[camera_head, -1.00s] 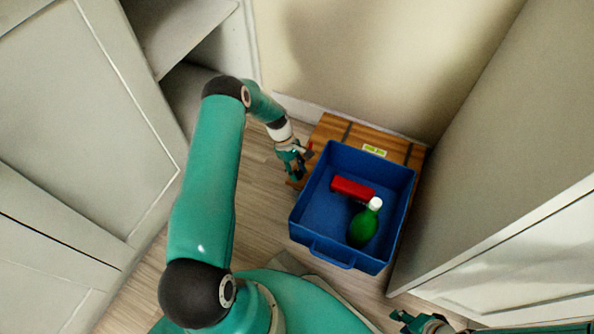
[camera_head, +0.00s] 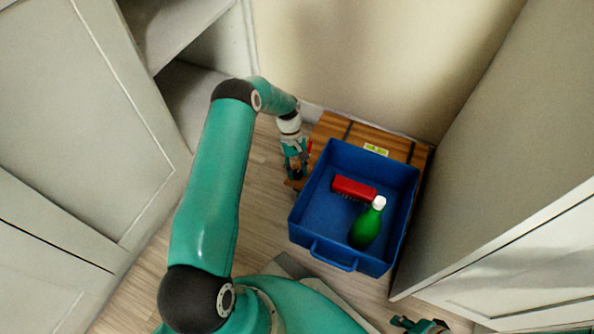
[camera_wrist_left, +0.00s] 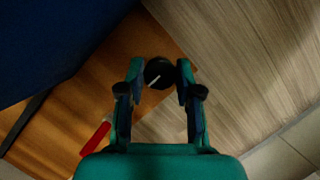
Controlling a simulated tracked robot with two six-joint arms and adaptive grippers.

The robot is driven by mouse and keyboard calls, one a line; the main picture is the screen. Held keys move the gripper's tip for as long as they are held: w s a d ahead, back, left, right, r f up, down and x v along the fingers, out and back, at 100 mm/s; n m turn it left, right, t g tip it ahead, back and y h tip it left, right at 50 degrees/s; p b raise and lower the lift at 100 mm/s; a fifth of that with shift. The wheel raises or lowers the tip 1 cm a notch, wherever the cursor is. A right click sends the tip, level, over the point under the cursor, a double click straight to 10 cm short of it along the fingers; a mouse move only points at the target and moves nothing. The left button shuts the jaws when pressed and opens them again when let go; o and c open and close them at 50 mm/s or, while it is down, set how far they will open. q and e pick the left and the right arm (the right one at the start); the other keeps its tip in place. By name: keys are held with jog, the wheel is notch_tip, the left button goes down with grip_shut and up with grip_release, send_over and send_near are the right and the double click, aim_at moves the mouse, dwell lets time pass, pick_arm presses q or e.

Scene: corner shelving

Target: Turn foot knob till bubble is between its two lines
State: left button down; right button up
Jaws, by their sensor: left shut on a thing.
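The foot knob (camera_wrist_left: 158,72) is a round black knob with a pale pointer line, at the corner of a wooden board in the left wrist view. My left gripper (camera_wrist_left: 158,76) is shut on it, one finger on each side. In the head view my left gripper (camera_head: 296,175) is beside the board's left edge, and the knob is hidden there. The level (camera_head: 376,149) is a small yellow-green strip on the board (camera_head: 400,146) behind the blue crate; its bubble and lines are too small to read. My right gripper (camera_head: 402,322) shows only partly at the bottom edge.
A blue crate (camera_head: 311,211) stands on the board, holding a red brush (camera_head: 353,188) and a green bottle (camera_head: 366,228) with a white cap. A red piece (camera_wrist_left: 95,138) shows by the left gripper. Grey cabinets close in at left and right; wooden floor lies at left.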

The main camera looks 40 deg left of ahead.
dwell(0.3)
pick_arm(q)
jog(key=c, duration=0.8)
grip_release()
jog(key=shift+r, duration=0.1)
jog(key=v, duration=1.1)
jog(key=shift+w+a+r, duration=0.15)
jog(key=shift+a+r, duration=0.05)
jog(key=shift+r, duration=0.1)
